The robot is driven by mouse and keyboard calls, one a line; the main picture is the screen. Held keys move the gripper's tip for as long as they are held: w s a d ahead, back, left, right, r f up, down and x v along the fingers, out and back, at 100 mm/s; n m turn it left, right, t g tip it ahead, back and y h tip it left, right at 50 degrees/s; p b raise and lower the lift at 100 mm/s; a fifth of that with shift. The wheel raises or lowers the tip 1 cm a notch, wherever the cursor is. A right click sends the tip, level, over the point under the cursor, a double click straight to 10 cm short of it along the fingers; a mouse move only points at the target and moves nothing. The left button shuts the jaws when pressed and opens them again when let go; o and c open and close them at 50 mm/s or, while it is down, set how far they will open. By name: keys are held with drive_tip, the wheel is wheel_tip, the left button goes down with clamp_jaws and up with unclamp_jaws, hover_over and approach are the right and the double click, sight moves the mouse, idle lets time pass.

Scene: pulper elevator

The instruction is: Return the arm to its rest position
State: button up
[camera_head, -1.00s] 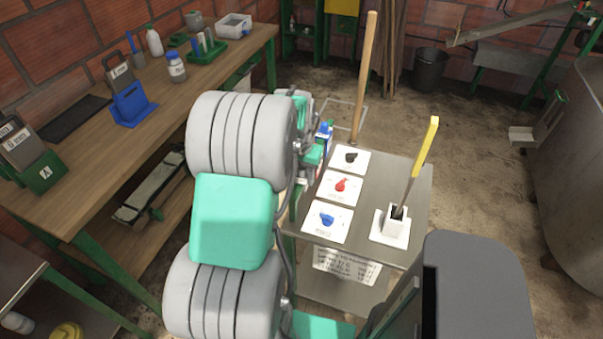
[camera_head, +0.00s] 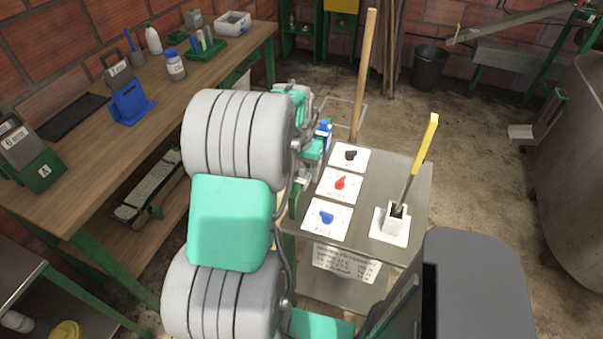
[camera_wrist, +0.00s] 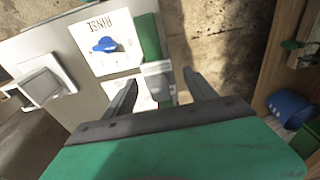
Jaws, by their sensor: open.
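My arm stands in the middle of the head view, with its grey and green links hiding part of the bench and cart. My gripper (camera_wrist: 160,92) shows in the wrist view with its two dark fingers apart. It is open. A white card with a blue knob (camera_wrist: 105,45) lies ahead of it, on the metal cart top. A green and pale grey object (camera_wrist: 150,50) appears between and beyond the fingers, and I cannot tell whether it touches them. In the head view the gripper is mostly hidden behind my arm.
The metal cart (camera_head: 405,180) carries cards with black (camera_head: 350,155), red (camera_head: 340,183) and blue (camera_head: 326,217) knobs. A wooden pole (camera_head: 365,70) rises behind the cart. The wooden bench (camera_head: 110,180) is left; open floor (camera_head: 480,150) lies right.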

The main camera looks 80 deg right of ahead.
sight(296, 195)
drive_tip(key=r, duration=0.4)
drive_tip(key=a+r, duration=0.1)
drive_tip(key=r, duration=0.1)
drive_tip(key=shift+r, duration=0.35)
drive_tip(key=shift+n+y, duration=0.7)
drive_tip(key=shift+n, duration=0.1)
drive_tip(key=a+f, duration=0.2)
drive_tip(key=a, duration=0.1)
drive_tip(key=a+f, duration=0.3)
drive_tip(key=shift+s, duration=0.15)
drive_tip(key=w+a+r+n+t, duration=0.1)
drive_tip(key=w+a+r+n, duration=0.2)
drive_tip(key=a, duration=1)
drive_tip(key=w+a+r+n+t, duration=0.1)
drive_tip(key=w+a+r+n, duration=0.2)
drive_tip(key=w+a+n, duration=0.5)
drive_tip(key=w+a+r+n+t, duration=0.1)
drive_tip(key=w+a+n, duration=0.5)
drive_tip(key=w+a, duration=0.7)
drive_tip(key=a+r, duration=0.1)
drive_tip(key=a, duration=0.5)
drive_tip(key=shift+w+a+r+n+t, duration=0.15)
drive_tip(key=shift+a+r+n+t, duration=0.15)
drive_tip(key=shift+a+r, duration=0.1)
